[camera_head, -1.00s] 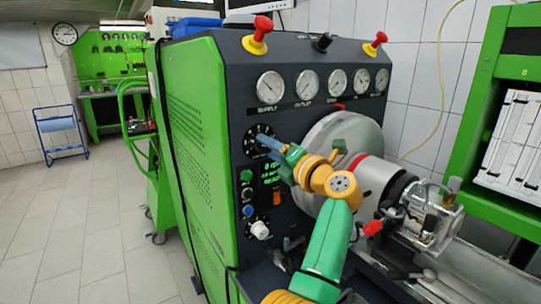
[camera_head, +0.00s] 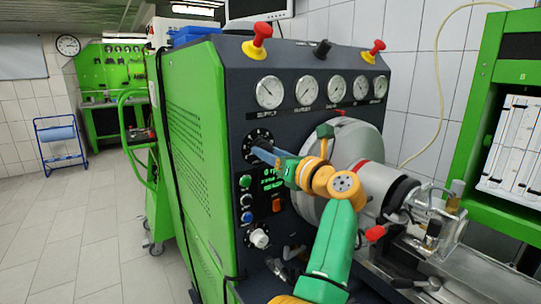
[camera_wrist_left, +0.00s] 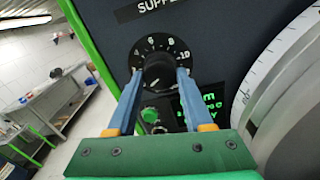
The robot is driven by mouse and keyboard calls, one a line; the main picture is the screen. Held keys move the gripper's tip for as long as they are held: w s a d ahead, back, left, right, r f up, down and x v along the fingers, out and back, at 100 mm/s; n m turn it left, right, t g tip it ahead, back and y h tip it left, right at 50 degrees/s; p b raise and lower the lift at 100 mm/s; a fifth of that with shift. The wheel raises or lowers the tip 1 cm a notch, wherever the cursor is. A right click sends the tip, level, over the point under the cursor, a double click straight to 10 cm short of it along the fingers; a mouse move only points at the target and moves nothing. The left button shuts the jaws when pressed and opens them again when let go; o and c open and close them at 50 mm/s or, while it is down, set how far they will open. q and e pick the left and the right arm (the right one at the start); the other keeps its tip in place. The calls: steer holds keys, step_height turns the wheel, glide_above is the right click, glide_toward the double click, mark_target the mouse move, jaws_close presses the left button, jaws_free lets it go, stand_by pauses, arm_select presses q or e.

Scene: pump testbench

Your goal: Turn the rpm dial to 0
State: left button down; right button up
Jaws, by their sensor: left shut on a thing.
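The rpm dial (camera_head: 258,136) is a black round scale with white marks on the dark front panel, below the left gauge. In the left wrist view its black knob (camera_wrist_left: 158,71) sits in front of the scale, where numbers including 6, 8 and 10 show. My left gripper (camera_head: 261,151) reaches the dial from the right. Its two blue fingers lie on either side of the knob, shut on it, as the left wrist view (camera_wrist_left: 159,76) shows. The knob's pointer cannot be made out. A green-lit display (camera_head: 271,178) below the dial is partly hidden. My right gripper is not in view.
Several gauges (camera_head: 270,91) line the panel above. Red mushroom buttons (camera_head: 258,37) stand on top. A large grey disc (camera_head: 352,135) stands close right of my gripper.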

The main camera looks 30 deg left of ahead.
arm_select(q)
steer(key=shift+n, duration=0.5)
steer(key=shift+c, duration=1.4)
jaws_free()
steer(key=b+v, duration=0.4)
steer(key=v, duration=0.3)
steer(key=shift+f, duration=0.1)
